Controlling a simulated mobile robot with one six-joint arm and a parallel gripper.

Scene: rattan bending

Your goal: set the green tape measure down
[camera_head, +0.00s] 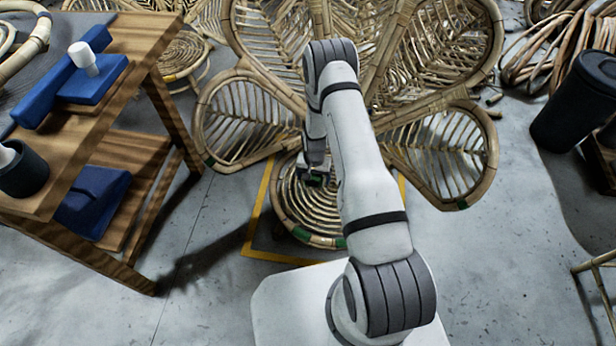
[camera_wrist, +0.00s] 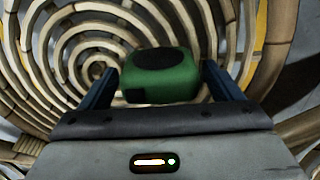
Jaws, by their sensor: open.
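The green tape measure (camera_wrist: 160,76) has a dark round patch on its side and shows in the wrist view between the two dark fingers of my gripper (camera_wrist: 160,88). The fingers stand apart, one to each side of it, with a small gap visible near the right finger. The tape measure is over or on the round coiled rattan seat (camera_wrist: 60,45); I cannot tell from this angle whether it touches. In the head view my gripper (camera_head: 317,178) is low over the same seat (camera_head: 300,215), and my arm partly hides it.
Large petal-shaped rattan panels (camera_head: 240,122) rise behind the seat. A wooden bench (camera_head: 150,50) with blue items stands at left. A dark bin (camera_head: 578,105) and rattan bundles (camera_head: 560,45) are at right. Yellow floor tape (camera_head: 262,205) surrounds the seat.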

